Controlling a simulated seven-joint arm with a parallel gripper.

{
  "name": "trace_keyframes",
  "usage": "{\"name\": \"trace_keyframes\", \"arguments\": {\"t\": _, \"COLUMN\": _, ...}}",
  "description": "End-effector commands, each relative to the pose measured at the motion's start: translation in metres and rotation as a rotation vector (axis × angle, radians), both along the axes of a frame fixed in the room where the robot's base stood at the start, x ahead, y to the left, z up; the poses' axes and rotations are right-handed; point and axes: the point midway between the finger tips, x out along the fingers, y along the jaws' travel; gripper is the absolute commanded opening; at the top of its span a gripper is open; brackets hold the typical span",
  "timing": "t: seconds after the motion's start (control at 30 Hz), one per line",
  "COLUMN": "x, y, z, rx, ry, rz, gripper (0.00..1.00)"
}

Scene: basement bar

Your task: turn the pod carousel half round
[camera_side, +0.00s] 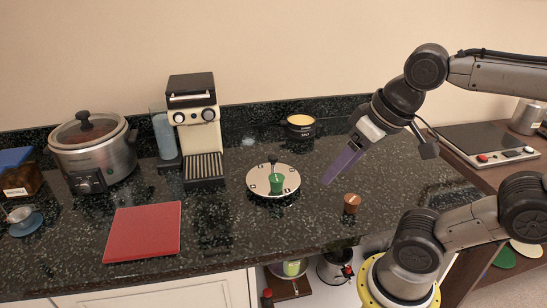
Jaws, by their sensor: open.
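The pod carousel (262,184) is a round pale disc on the dark speckled counter, right of the coffee machine. It has dark marks on its top and a dark upright knob (272,161) near its middle. A green pod or cup (277,182) sits on its front part. My gripper (327,181) hangs above the counter to the right of the carousel, pointing down and left, apart from it. Its purple fingers are open, and nothing shows between them. A small brown pod or cup (351,203) stands on the counter below and right of my gripper.
A cream coffee machine (196,130) stands left of the carousel, with a slow cooker (92,152) farther left. A red board (143,231) lies at front left. The counter directly right of the carousel is clear.

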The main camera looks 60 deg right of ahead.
Motion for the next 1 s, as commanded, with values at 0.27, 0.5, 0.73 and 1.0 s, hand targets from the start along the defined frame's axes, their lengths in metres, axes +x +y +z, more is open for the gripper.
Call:
{"name": "trace_keyframes", "arguments": {"t": 0.27, "x": 0.065, "y": -0.017, "z": 0.065, "rx": 0.111, "ry": 0.127, "rz": -0.335, "gripper": 0.67}}
{"name": "trace_keyframes", "arguments": {"t": 0.5, "x": 0.141, "y": -0.052, "z": 0.085, "rx": 0.169, "ry": 0.253, "rz": -0.612, "gripper": 0.67}}
{"name": "trace_keyframes", "arguments": {"t": 0.73, "x": 0.204, "y": -0.094, "z": 0.065, "rx": 0.185, "ry": 0.353, "rz": -0.758, "gripper": 0.67}}
{"name": "trace_keyframes", "arguments": {"t": 1.0, "x": 0.223, "y": -0.119, "z": 0.030, "rx": 0.185, "ry": 0.426, "rz": -0.806, "gripper": 0.67}}
